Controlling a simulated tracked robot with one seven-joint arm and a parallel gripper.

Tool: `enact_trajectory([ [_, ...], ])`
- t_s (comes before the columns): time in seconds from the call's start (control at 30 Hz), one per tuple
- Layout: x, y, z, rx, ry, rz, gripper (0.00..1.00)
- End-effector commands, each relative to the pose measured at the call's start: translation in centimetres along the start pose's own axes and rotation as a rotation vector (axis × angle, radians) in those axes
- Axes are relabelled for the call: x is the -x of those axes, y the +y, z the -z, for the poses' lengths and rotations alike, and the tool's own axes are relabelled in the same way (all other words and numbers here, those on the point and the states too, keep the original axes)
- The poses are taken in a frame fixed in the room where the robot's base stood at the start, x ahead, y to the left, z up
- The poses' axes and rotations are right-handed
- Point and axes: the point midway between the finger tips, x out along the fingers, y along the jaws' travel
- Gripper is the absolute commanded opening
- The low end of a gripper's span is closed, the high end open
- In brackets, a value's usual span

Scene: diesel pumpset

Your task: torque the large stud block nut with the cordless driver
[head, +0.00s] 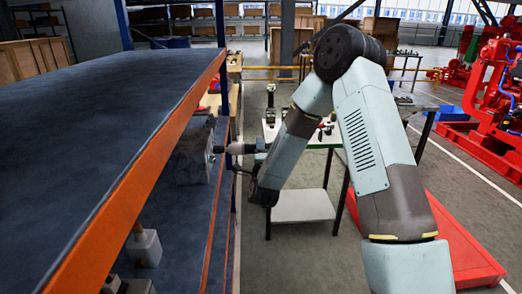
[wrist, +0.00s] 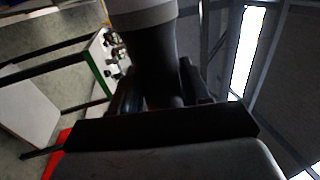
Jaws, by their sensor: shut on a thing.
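The stud block (head: 194,155) is a grey, rough-looking block on the lower shelf, partly behind the orange upper shelf edge. My gripper (head: 258,165) is shut on the cordless driver (head: 238,148), to the right of the block. The driver's slim nose points left at the block's right face and reaches up to it. I cannot tell whether it touches or sits on the nut, which is not distinguishable. In the wrist view the driver's dark body with a grey band (wrist: 145,45) rises between the dark fingers (wrist: 160,95); its tip is out of view.
The upper shelf (head: 120,85) with its orange edge beam stands close on the left. A white table (head: 300,205) with small parts stands behind my arm. Red machinery (head: 490,100) is at right.

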Motion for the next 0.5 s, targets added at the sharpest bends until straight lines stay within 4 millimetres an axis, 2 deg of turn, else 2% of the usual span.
enact_trajectory([
  [0.5, -0.01, -0.08, -0.54, -0.001, -0.002, 0.002, 0.00],
])
